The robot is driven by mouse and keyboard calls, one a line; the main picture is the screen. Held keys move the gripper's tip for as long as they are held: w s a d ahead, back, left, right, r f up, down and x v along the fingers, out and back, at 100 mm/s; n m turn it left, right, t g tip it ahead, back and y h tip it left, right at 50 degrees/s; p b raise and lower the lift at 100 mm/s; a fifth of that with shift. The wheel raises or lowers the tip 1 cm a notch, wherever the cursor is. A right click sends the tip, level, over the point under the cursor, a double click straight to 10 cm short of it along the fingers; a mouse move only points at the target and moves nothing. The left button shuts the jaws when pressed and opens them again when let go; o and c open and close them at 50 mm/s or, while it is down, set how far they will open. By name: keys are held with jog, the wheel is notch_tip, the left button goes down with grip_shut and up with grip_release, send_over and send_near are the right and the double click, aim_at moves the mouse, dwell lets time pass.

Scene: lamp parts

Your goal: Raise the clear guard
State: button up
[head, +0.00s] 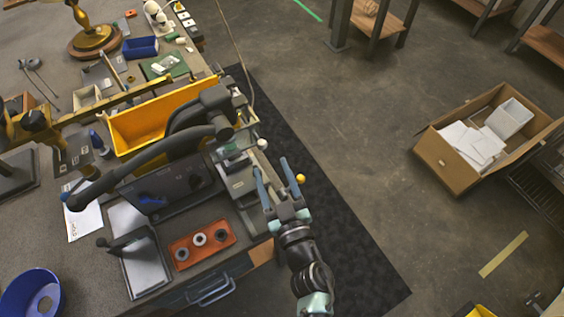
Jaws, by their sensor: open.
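My gripper (271,163) is open, at the front right of a grey bench machine (238,178). Its two blue fingers are spread apart, with nothing visible held between them. A small yellow ball knob (300,178) shows just right of the right finger. A pale ball knob (261,144) shows just beyond the fingertips. I cannot clearly make out the clear guard against the machine, nor tell whether it is up or down. Part of the machine's near side is hidden by my gripper.
A yellow bin (150,122) and a dark curved arm (140,160) stand left of the machine. An orange tray (188,250) with dark rings lies near the bench's front. An open cardboard box (440,152) is on the floor at right. The floor between is clear.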

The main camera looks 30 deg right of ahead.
jog(key=s+a+b, duration=0.1)
jog(key=s, duration=0.5)
jog(key=shift+s, duration=0.35)
jog(key=w+r+m+t+h, duration=0.15)
jog(key=w+r, duration=0.25)
jog(key=r, duration=0.6)
jog(key=w+r+m+t+h, duration=0.15)
jog(key=w+r, duration=0.25)
jog(key=r, duration=0.7)
jog(key=w+r+t+h, duration=0.1)
jog(key=w+r+t, duration=0.15)
jog(key=r, duration=0.75)
jog(key=s+a+r+n+t+y, duration=0.1)
jog(key=s+a+r+y, duration=0.1)
jog(key=r, duration=0.7)
jog(key=s+a+r+t+y, duration=0.1)
jog(key=s+a+r+y, duration=0.1)
jog(key=s+a+r, duration=0.2)
jog(key=s+a+r+n+t+y, duration=0.1)
jog(key=a+r, duration=0.6)
jog(key=r, duration=0.8)
jog(key=shift+s+a+n+t+y, duration=0.35)
jog(key=shift+s+t+y, duration=0.2)
jog(key=shift+s+y, duration=0.4)
